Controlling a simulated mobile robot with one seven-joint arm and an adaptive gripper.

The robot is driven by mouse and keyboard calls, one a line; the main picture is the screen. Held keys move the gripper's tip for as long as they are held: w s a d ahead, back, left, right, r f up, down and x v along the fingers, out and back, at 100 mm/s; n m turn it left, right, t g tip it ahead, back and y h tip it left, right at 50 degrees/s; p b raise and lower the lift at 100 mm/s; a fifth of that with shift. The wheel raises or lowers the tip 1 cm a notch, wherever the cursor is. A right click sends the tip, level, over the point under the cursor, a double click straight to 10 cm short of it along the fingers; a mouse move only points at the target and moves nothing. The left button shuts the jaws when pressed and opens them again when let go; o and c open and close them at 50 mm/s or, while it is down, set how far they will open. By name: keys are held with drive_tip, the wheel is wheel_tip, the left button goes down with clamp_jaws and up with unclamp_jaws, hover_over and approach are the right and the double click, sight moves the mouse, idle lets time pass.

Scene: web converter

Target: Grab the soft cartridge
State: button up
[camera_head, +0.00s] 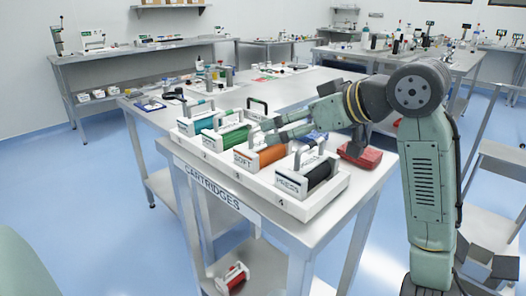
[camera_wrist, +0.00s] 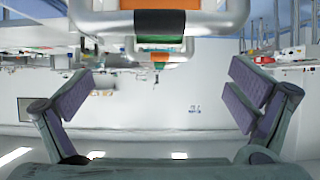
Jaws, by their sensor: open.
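The soft cartridge (camera_head: 266,156) is orange with a white front marked SOFT and a handle on top. It stands in the white rack (camera_head: 332,204) on the cartridges table, between the green cartridge (camera_head: 233,138) and the dark cartridge marked PRESS (camera_head: 319,172). My gripper (camera_head: 272,131) is open and empty, by the soft cartridge's upper part, and partly covers it in the head view. In the wrist view my gripper (camera_wrist: 161,72) shows its two fingers wide apart. An orange body (camera_wrist: 160,4) with a pale frame and handle shows at the top edge, beyond the fingertips.
A teal cartridge (camera_head: 200,123) stands at the rack's left end. A red box (camera_head: 360,155) and a blue item (camera_head: 312,137) lie behind the rack. A red cartridge (camera_head: 236,278) lies on the lower shelf. Free floor lies left of the table.

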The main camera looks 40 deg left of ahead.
sight(264, 146)
drive_tip(key=x, duration=0.3)
drive_tip(key=r+p+x, duration=0.1)
drive_tip(key=x, duration=0.2)
drive_tip(key=shift+w+a+f, duration=0.1)
drive_tip(key=shift+a+f, duration=0.1)
drive_tip(key=shift+a, duration=0.3)
drive_tip(key=shift+c, duration=0.5)
drive_tip(key=c, duration=1.9)
